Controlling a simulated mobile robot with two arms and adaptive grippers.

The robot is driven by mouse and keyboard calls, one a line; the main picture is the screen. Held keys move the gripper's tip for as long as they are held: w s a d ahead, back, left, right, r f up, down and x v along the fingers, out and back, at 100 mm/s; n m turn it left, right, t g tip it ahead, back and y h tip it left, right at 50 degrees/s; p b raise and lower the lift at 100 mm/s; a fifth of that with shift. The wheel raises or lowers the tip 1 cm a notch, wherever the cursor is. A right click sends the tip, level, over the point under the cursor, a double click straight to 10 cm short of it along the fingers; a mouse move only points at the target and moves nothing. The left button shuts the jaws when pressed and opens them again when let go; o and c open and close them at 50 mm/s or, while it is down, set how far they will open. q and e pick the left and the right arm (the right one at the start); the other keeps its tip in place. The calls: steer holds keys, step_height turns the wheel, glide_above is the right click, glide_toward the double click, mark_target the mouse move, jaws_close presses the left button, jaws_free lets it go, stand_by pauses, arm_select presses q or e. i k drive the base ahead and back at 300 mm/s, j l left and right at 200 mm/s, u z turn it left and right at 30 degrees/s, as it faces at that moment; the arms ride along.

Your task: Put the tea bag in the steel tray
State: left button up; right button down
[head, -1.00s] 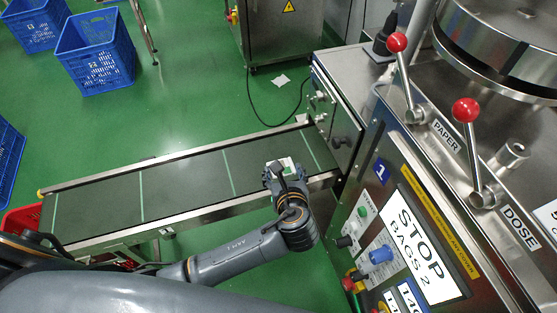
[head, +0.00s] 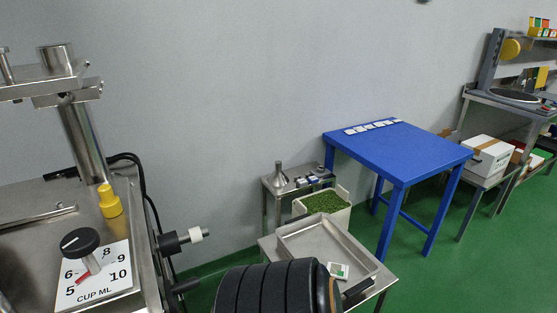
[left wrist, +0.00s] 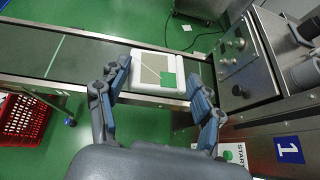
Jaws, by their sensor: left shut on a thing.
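In the left wrist view my left gripper (left wrist: 158,74) is shut on the tea bag (left wrist: 148,66), a flat white packet with a string and a green tag. The tea bag shows over the right part of the dark conveyor belt (left wrist: 90,60); whether it touches the belt I cannot tell. In the head view the steel tray (head: 352,243) rests on a small steel table at bottom centre. Another white tea bag with a green tag (head: 338,271) lies in its near part. A black ribbed part of my arm hides the tray's near left side. My right gripper is not in view.
A blue table (head: 410,150) with several white packets stands behind the tray. A bin of green leaves (head: 322,202) is just behind the tray. A steel machine (head: 100,225) fills the left. A red crate (left wrist: 28,128) stands beside the conveyor.

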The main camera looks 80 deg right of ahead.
mark_target(312, 244)
steer(key=k+l+z, duration=0.1)
steer(key=k+l, duration=0.25)
steer(key=k+l+z, duration=0.1)
steer(key=k+l, duration=0.25)
steer(key=l, duration=0.2)
steer(key=k+l+z, duration=0.1)
steer(key=k+l, duration=0.25)
steer(key=l, duration=0.15)
steer(key=z, duration=2.1)
